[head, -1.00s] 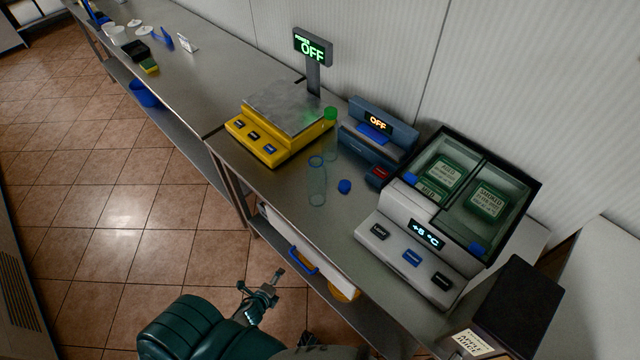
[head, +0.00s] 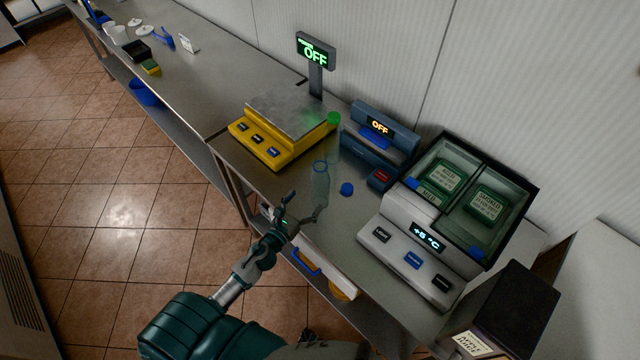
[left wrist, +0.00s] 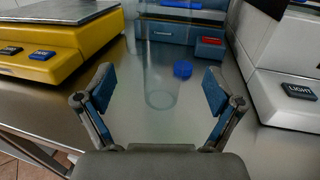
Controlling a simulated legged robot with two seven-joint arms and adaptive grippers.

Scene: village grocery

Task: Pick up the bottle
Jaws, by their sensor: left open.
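A clear open bottle (head: 321,187) with a blue ring at its neck stands upright on the steel counter (head: 232,160). A second clear bottle with a green cap (head: 333,118) stands just behind it, close to the yellow scale. My left gripper (head: 304,205) is open and empty at the counter's front edge, just short of the nearer bottle. In the left wrist view the clear bottle (left wrist: 161,85) stands upright ahead, between the lines of the two spread fingers; its see-through wall is faint. My right gripper is not in view.
A blue cap (head: 347,189) lies right of the bottle. The yellow scale (head: 262,150) stands to the left, a blue device (head: 380,135) behind, and a white cooled display case (head: 415,245) to the right.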

